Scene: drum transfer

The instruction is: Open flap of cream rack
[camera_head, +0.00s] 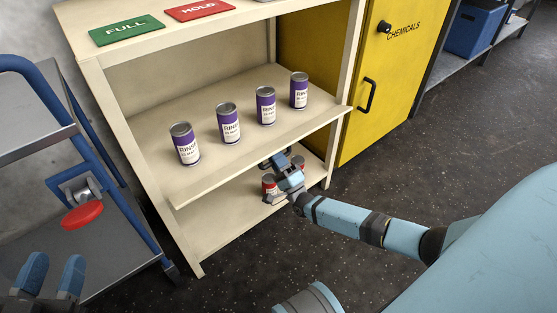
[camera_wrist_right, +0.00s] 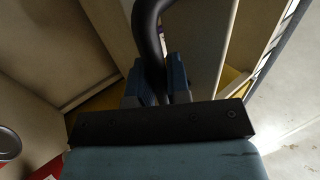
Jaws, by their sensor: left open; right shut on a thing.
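The cream rack (camera_head: 100,95) stands in the middle of the head view. A cream panel that looks like its flap (camera_head: 250,150) juts out at mid height, below the row of purple cans; its exact angle is hard to tell. My right gripper (camera_head: 284,165) is at the front edge of this panel, shut on a dark handle (camera_head: 268,160). In the right wrist view the black curved handle (camera_wrist_right: 148,30) runs down between the gripper's fingers (camera_wrist_right: 158,88). My left gripper (camera_head: 52,276) is open and empty at the lower left, away from the rack.
Several purple-and-white cans (camera_head: 228,123) stand in the rack. Red cans (camera_head: 268,186) stand on the lower shelf, close by my right gripper. A yellow chemicals cabinet (camera_head: 345,140) adjoins the rack on the right. A grey cart (camera_head: 105,225) stands at left. Floor is clear at right.

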